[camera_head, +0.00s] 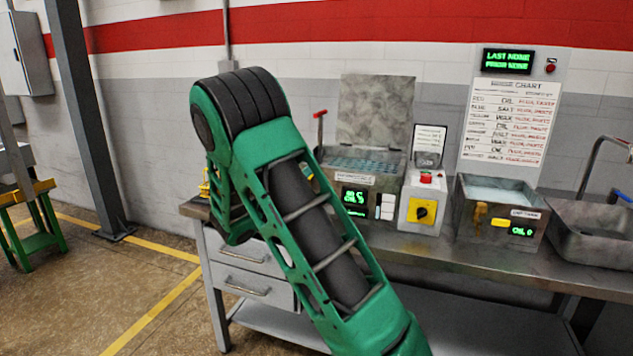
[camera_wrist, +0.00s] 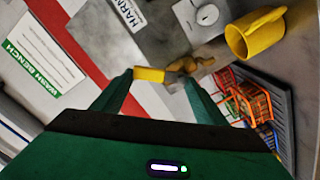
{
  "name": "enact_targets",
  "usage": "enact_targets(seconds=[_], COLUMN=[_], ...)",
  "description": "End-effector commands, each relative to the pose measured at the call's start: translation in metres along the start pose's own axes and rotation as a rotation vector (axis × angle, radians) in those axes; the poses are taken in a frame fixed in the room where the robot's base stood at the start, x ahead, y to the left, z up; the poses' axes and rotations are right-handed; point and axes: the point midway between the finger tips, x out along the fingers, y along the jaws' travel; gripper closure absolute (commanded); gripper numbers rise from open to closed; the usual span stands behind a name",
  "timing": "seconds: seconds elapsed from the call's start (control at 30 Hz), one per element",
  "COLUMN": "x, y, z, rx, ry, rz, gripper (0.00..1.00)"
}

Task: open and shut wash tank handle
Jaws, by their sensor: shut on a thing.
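In the wrist view my gripper (camera_wrist: 162,80) is shut on a small yellow handle (camera_wrist: 148,75). A brass-coloured valve-like body (camera_wrist: 195,66) sits just to its right, partly behind the fingertips. In the head view my gripper is hidden behind my own green arm, as is what it holds. The tank with the raised lid (camera_head: 375,110) stands on the bench behind my arm, with a green display (camera_head: 355,197) on its front. A red-tipped lever (camera_head: 320,116) rises at its left side. A smaller tank (camera_head: 500,193) to the right has its own brass valve (camera_head: 480,215).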

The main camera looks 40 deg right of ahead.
Motion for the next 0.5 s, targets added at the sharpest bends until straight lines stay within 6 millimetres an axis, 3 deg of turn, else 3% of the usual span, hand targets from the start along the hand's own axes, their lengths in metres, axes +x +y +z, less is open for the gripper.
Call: enact_targets(seconds=[0.13, 0.5], x=[-0.010, -0.013], y=[-0.013, -0.022], z=[-0.017, -0.029], rx=[-0.131, -0.457], ry=[0.022, 0.030], rz=[-0.016, -0.016], gripper=[0.74, 0.74])
